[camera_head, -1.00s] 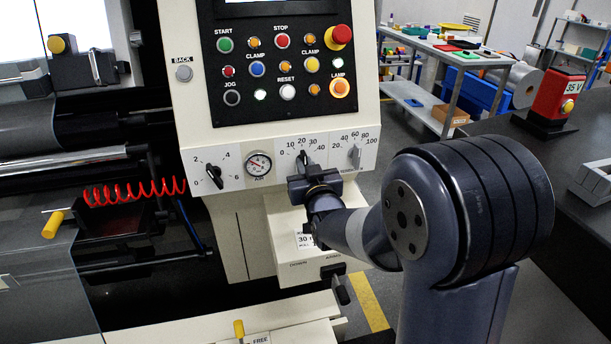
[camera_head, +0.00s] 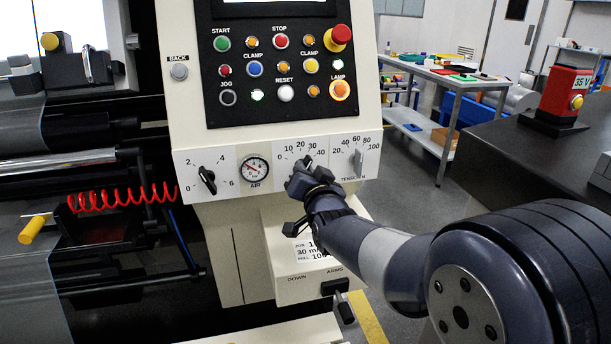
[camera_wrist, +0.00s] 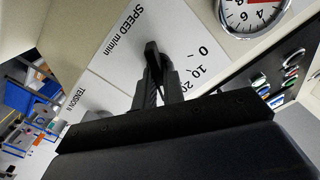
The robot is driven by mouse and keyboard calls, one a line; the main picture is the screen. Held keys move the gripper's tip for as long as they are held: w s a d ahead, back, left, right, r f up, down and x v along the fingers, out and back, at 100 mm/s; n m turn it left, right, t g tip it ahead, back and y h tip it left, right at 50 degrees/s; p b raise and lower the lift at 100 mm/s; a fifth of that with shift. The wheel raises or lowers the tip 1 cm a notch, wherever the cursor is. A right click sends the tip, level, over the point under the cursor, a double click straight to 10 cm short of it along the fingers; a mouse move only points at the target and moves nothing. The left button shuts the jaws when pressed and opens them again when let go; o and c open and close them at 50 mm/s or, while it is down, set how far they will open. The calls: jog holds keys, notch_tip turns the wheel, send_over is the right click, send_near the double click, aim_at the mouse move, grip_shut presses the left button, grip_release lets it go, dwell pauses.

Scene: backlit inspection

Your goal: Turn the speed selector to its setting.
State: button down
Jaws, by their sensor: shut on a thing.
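The speed selector (camera_head: 309,161) is a black knob on the white dial panel, on a scale from 0 to 40. In the head view my gripper (camera_head: 305,172) covers most of it. The visible tip leans up and right, roughly toward 30. In the wrist view the selector (camera_wrist: 153,55) sits between the dark fingers of my gripper (camera_wrist: 158,80), which is shut on it. "SPEED m/min" and the marks 0, 10 and 20 show around it; the other marks are hidden there. A job card (camera_head: 312,249) below reads 30 m/min, partly covered by my arm.
The tension knob (camera_head: 358,158) is close on the right. The air gauge (camera_head: 255,170) and another black selector (camera_head: 207,180) are on the left. Buttons and a red mushroom button (camera_head: 340,37) are above. A dark bench (camera_head: 500,160) stands at the right.

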dwell(0.3)
jog(key=c, duration=1.5)
grip_release()
jog(key=s+d, duration=0.2)
jog(key=s, duration=0.8)
jog(key=shift+s, duration=0.3)
jog(key=shift+d, duration=0.1)
jog(key=w+a, duration=0.2)
jog(key=w, duration=0.8)
jog(key=shift+w, duration=0.3)
jog(key=shift+a, duration=0.1)
